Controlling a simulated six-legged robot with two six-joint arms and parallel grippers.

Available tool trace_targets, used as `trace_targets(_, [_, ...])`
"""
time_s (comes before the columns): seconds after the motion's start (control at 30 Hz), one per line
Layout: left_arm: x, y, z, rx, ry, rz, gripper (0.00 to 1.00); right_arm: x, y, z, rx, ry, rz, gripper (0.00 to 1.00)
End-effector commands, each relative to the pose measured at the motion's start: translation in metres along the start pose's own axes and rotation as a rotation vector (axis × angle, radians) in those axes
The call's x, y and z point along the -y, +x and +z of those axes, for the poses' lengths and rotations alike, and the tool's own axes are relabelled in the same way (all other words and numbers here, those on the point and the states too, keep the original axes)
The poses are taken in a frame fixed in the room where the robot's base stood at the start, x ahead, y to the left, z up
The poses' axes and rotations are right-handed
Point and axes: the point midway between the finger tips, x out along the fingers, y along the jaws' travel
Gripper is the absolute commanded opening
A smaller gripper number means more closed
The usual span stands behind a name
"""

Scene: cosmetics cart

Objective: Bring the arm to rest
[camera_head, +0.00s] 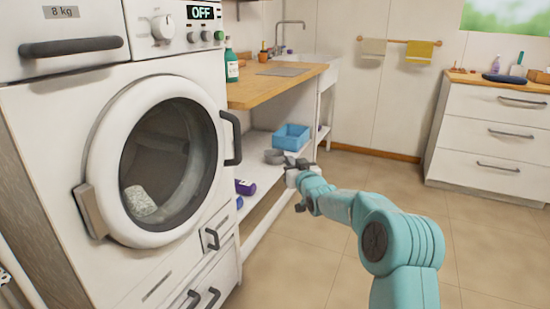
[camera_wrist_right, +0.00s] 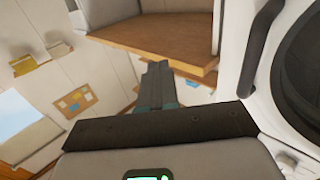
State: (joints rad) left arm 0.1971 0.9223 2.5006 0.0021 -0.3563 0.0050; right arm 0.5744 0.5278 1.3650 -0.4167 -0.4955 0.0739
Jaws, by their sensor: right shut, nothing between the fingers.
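My right arm (camera_head: 375,225), teal, comes in from the lower right of the head view and reaches toward the shelf unit. My right gripper (camera_head: 296,180) is in front of the open lower shelf, shut and empty. In the right wrist view its dark fingers (camera_wrist_right: 159,86) lie together with nothing between them. My left gripper is in neither view.
A washing machine (camera_head: 60,120) with its round door (camera_head: 165,160) closed stands at the left; a pale cloth (camera_head: 140,200) lies inside. A blue bin (camera_head: 290,137) and a purple bottle (camera_head: 245,187) are on the lower shelf. A drawer cabinet (camera_head: 490,135) stands at the right. The floor between is clear.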

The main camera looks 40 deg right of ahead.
Motion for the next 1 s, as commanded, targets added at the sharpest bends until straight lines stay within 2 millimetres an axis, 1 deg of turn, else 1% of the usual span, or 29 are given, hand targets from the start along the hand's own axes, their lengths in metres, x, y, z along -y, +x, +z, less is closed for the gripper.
trace_targets(0.17, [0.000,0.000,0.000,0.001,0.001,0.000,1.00,-0.003,-0.002,0.000,-0.001,0.000,0.000,0.00])
trace_targets(0.23, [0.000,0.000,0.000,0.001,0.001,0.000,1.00,0.001,-0.001,-0.001,-0.002,0.000,-0.005,0.00])
trace_targets(0.27, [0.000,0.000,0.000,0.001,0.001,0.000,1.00,0.006,-0.001,-0.001,-0.003,0.002,-0.013,0.00])
trace_targets(0.33, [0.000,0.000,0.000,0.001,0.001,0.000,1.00,0.029,0.004,0.006,0.007,0.009,-0.048,0.00])
trace_targets(0.37, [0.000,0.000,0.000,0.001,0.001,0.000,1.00,0.042,0.006,0.014,0.018,0.014,-0.068,0.00])
trace_targets(0.4, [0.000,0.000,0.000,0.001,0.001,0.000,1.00,0.062,0.007,0.030,0.046,0.023,-0.099,0.00])
trace_targets(0.43, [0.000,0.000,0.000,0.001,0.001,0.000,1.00,0.078,0.005,0.045,0.075,0.032,-0.123,0.00])
trace_targets(0.47, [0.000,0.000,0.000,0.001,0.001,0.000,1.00,0.095,0.003,0.062,0.109,0.043,-0.148,0.00])
trace_targets(0.5, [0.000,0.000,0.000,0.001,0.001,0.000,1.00,0.118,-0.003,0.087,0.159,0.059,-0.181,0.00])
trace_targets(0.57, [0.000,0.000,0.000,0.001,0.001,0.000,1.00,0.150,-0.016,0.125,0.242,0.084,-0.225,0.00])
trace_targets(0.6, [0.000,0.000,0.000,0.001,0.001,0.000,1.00,0.170,-0.027,0.151,0.300,0.100,-0.251,0.00])
trace_targets(0.67, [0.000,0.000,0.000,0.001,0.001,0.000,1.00,0.199,-0.048,0.188,0.390,0.120,-0.290,0.00])
trace_targets(0.7, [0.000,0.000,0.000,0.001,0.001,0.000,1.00,0.217,-0.064,0.211,0.451,0.132,-0.313,0.00])
trace_targets(0.77, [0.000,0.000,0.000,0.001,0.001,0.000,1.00,0.241,-0.092,0.246,0.547,0.147,-0.346,0.00])
trace_targets(0.8, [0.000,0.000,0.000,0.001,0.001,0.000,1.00,0.256,-0.114,0.268,0.613,0.154,-0.366,0.00])
trace_targets(0.87, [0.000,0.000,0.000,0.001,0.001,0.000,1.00,0.275,-0.149,0.299,0.715,0.163,-0.394,0.00])
trace_targets(0.9, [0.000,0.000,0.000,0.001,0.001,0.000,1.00,0.286,-0.174,0.319,0.786,0.168,-0.409,0.00])
trace_targets(0.97, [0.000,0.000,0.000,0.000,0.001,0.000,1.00,0.299,-0.215,0.346,0.892,0.170,-0.430,0.00])
trace_targets(1.0, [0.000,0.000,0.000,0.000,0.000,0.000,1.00,0.306,-0.243,0.361,0.962,0.169,-0.441,0.00])
